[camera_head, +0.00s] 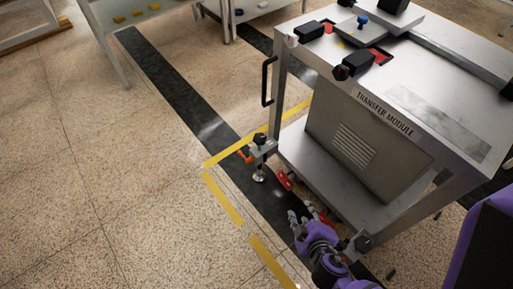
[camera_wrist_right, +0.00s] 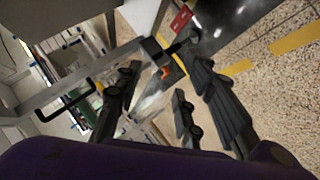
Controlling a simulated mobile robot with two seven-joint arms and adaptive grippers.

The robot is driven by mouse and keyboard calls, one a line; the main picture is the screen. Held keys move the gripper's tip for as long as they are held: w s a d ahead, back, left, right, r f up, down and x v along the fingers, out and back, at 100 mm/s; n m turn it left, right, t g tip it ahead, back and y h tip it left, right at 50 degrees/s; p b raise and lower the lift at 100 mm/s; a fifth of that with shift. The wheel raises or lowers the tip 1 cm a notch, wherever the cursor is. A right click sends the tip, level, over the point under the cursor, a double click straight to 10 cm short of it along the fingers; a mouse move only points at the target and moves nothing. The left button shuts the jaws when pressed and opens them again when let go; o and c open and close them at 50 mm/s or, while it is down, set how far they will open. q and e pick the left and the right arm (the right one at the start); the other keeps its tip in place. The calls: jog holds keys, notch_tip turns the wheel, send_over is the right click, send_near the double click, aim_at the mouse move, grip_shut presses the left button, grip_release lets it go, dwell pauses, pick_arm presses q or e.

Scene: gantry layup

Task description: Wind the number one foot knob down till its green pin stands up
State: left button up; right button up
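The cart marked TRANSFER MODULE (camera_head: 385,114) stands at the right of the head view. At its near left corner is a foot with a black knob (camera_head: 260,138), an orange lever (camera_head: 244,157) and a metal foot pad (camera_head: 259,175) on the floor. Another black knob (camera_head: 362,241) shows at the near right corner, beside my right forearm. No number and no green pin is legible on either. My right gripper (camera_head: 303,220) is low by the cart's front edge, apart from the left foot. In the wrist view its fingers (camera_wrist_right: 166,78) are spread and empty, with the orange lever (camera_wrist_right: 166,72) beyond them.
Red parts (camera_head: 285,180) sit along the cart's lower front edge. A black handle (camera_head: 268,81) sticks out on its left side. Yellow tape (camera_head: 222,199) and a dark strip (camera_head: 180,92) mark the floor. Open floor lies to the left. A table (camera_head: 112,30) stands at the back.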

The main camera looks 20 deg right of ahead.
jog(key=w+f+n+t+b, duration=0.1)
jog(key=w+f+n+b, duration=0.1)
jog(key=w+f+b, duration=0.4)
jog(key=w+f+n+t+b, duration=0.15)
jog(key=w+b, duration=0.25)
jog(key=w, duration=0.4)
jog(key=n+t+b, duration=0.4)
jog(key=t+b, duration=0.1)
jog(key=b, duration=0.6)
send_near(261, 144)
jog(key=w, duration=0.7)
jog(key=w+d+b, duration=0.1)
jog(key=w, duration=0.1)
jog(key=w+b, duration=0.1)
jog(key=w, duration=0.1)
jog(key=shift+w+d+r, duration=0.1)
jog(key=shift+d+r, duration=0.1)
jog(key=shift+d, duration=0.05)
pick_arm(q)
jog(key=w+f, duration=0.1)
jog(key=f, duration=1)
jog(key=w+f, duration=0.2)
jog(key=f, duration=0.9)
jog(key=shift+w+a+f+m+g, duration=0.2)
jog(key=shift+w+a+m+g, duration=0.1)
jog(key=shift+a+m+g, duration=0.1)
pick_arm(e)
jog(key=shift+w+d, duration=0.1)
jog(key=shift+w, duration=0.6)
